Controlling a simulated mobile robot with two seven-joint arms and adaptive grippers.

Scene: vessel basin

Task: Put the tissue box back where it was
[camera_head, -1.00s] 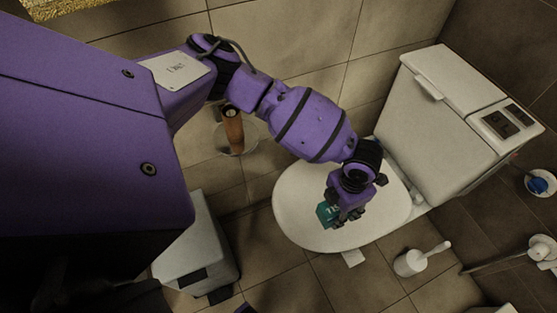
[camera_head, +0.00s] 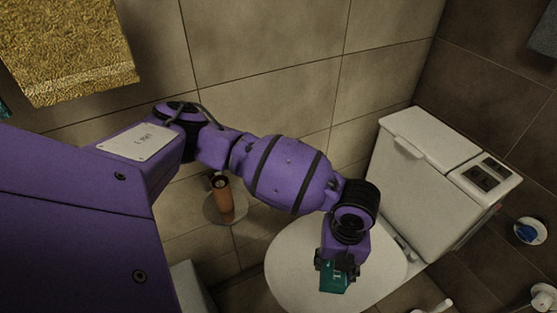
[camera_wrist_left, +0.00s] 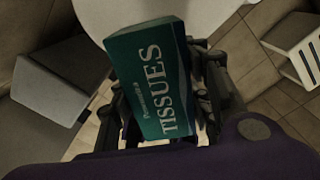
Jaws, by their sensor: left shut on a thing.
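The tissue box (camera_wrist_left: 150,80) is teal with white "TISSUES" lettering. It fills the middle of the left wrist view, between the fingers of my left gripper (camera_wrist_left: 165,95). In the head view, the tissue box (camera_head: 333,280) shows below my left gripper (camera_head: 338,264), over the closed white toilet lid (camera_head: 290,265). My left gripper is shut on the box. I cannot tell how high the box is above the lid. My right gripper is in neither view.
The toilet tank (camera_head: 420,170) stands to the right of my arm. A brown cylinder on a round stand (camera_head: 223,195) is by the wall behind my arm. A yellow towel (camera_head: 75,50) hangs at upper left. A slatted white item (camera_wrist_left: 295,50) shows at right in the wrist view.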

